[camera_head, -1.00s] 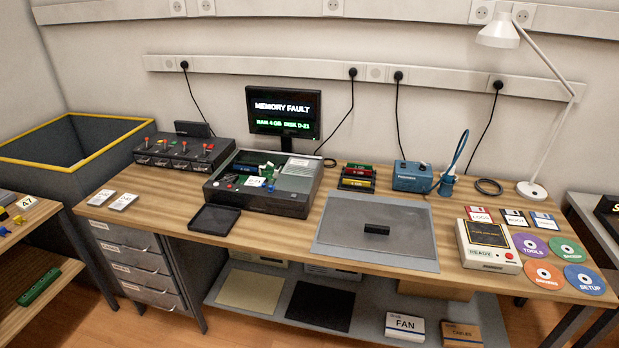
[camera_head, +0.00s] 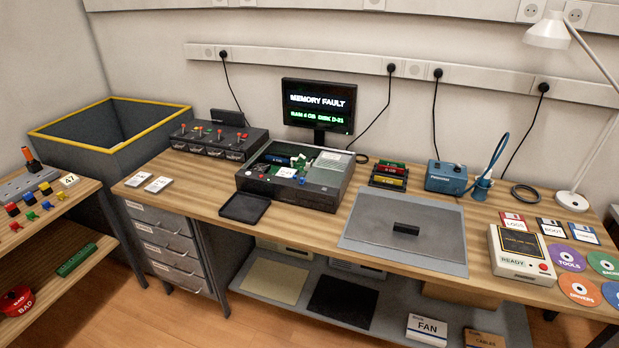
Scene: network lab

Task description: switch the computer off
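The computer (camera_head: 318,195) is a low grey desktop case lying on the wooden bench, left of centre. Its top is open and shows a green board, a blue module and other parts inside. Small controls on the front of the case are too small to tell apart. My gripper is not in view.
A black tray (camera_head: 244,208) lies in front-left of the computer. A grey mat (camera_head: 370,241) with a black block (camera_head: 406,229) lies to the right. A switch box (camera_head: 220,140) stands behind left; a rack of coloured modules (camera_head: 389,175) stands right.

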